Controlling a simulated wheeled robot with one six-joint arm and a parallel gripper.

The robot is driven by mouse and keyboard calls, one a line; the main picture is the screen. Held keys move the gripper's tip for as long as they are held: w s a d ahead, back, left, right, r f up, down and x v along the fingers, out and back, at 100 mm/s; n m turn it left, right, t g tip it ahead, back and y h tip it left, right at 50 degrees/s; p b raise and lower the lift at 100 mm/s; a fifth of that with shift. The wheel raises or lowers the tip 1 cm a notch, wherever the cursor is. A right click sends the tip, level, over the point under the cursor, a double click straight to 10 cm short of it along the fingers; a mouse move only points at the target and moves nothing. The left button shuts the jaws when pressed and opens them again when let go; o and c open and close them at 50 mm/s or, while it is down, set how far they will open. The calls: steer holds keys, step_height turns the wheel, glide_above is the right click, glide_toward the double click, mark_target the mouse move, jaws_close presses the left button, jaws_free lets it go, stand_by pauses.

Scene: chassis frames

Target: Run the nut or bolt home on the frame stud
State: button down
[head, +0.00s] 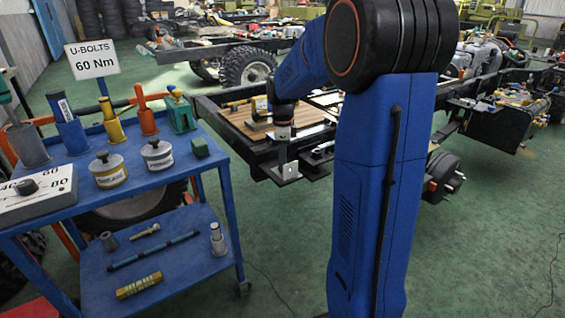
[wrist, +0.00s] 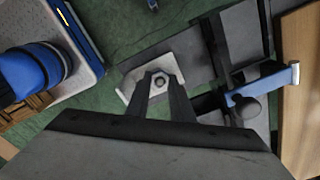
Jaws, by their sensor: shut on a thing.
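My gripper (wrist: 161,80) is shut on a small light metal nut (wrist: 160,79), which shows between its fingertips in the wrist view. A dark round centre shows inside the nut; I cannot tell whether it is the stud end or an empty hole. Around the fingertips lies a pale metal plate (wrist: 131,80) on the dark chassis frame (wrist: 200,55). In the head view my gripper (head: 283,160) points down over the frame's near corner, at the plate (head: 288,180). The nut and stud are too small or hidden there.
A blue trolley (head: 225,175) with tools and pots stands at the left, bearing a sign reading U-BOLTS 60 Nm (head: 92,59). A blue-handled tool (wrist: 262,85) lies close right of my gripper. Wooden boards (head: 245,125) lie on the frame. Green floor is clear in front.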

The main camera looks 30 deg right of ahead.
steer(key=m, duration=0.5)
steer(key=shift+m, duration=0.3)
steer(key=m, duration=0.5)
steer(key=shift+m, duration=0.3)
steer(key=c, duration=1.5)
jaws_free()
steer(key=shift+c, duration=0.9)
